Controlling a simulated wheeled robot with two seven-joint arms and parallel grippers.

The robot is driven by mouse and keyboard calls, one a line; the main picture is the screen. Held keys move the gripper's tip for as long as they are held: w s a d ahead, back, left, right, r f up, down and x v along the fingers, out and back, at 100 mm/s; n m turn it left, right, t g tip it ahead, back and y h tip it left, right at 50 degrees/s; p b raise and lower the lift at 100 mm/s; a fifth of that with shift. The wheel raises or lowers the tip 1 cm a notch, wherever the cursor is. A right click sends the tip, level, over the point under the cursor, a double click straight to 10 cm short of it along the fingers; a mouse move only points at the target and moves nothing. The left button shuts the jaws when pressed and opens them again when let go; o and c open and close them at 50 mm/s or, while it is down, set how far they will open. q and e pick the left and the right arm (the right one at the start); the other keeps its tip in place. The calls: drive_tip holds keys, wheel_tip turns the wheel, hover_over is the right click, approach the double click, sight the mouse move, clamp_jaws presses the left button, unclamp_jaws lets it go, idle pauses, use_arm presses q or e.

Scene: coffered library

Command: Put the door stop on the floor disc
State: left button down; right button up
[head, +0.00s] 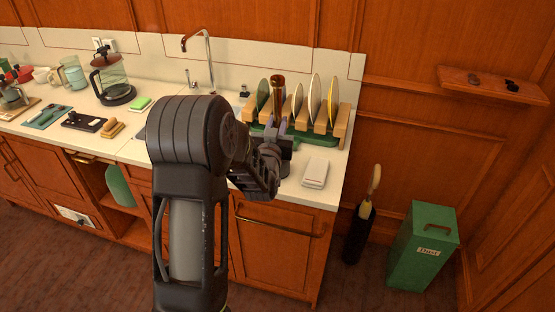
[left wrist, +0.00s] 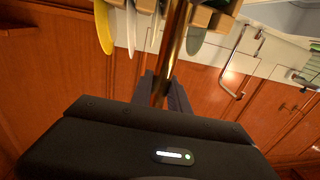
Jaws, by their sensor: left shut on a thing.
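My left gripper (head: 277,138) is shut on a slim, shiny copper-brown rod (head: 278,88), which I take to be the door stop. It is held roughly upright in front of the plate rack, above the right end of the counter. In the left wrist view the rod (left wrist: 173,45) rises between the fingers (left wrist: 161,92) and runs out of the top of the picture. Its lower end is hidden by the gripper. I cannot make out a floor disc in either view. My right gripper is not in view.
A wooden rack (head: 341,124) with several plates stands behind the gripper. A folded white cloth (head: 315,172) lies on the counter (head: 285,192). On the floor to the right stand a dark holder (head: 358,236) and a green bin (head: 421,248). A small wall shelf (head: 492,86) juts out above.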

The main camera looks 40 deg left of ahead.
sight(277, 94)
use_arm(q)
drive_tip(key=shift+w+r, duration=0.1)
drive_tip(key=shift+r, duration=0.05)
idle(0.3)
drive_tip(key=shift+r, duration=0.1)
drive_tip(key=shift+r, duration=0.55)
wheel_tip(277, 94, up, 9)
drive_tip(key=shift+f+b, duration=0.1)
drive_tip(key=shift+b, duration=0.5)
